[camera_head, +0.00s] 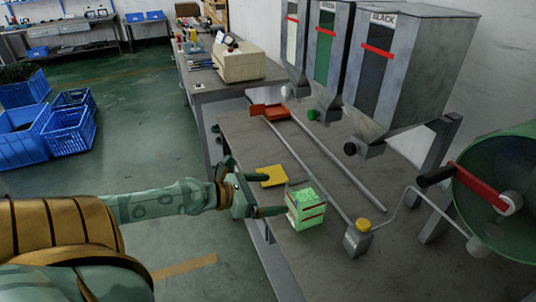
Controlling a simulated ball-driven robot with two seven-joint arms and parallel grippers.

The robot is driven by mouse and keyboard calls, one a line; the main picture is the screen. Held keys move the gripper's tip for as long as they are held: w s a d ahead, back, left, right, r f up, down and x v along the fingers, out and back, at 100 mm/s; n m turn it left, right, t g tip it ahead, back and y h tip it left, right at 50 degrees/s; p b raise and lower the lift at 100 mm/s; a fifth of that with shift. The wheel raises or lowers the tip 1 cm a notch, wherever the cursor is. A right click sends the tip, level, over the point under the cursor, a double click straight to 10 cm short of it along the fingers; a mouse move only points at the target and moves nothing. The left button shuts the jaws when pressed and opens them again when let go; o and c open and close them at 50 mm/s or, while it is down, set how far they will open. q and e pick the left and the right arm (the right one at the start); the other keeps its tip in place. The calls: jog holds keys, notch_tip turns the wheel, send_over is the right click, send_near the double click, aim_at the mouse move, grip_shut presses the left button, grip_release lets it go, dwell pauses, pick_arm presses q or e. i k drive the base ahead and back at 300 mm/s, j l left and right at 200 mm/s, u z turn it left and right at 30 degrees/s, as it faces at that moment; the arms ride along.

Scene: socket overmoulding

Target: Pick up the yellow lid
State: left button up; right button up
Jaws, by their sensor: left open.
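A flat yellow square piece (272,176), which looks like the yellow lid, lies on the grey bench near its left edge. My left gripper (256,187) comes in from the left and is open, its fingers spread, with nothing between them. My right gripper is not in view.
Grey hoppers (405,70) stand along the wall. A green drum with a crank (510,190) is at the right. Long rails (335,165) cross the bench. Blue crates (68,130) sit on the floor.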

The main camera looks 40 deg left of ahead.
aim_at(277, 175)
jog(key=u, duration=1.4)
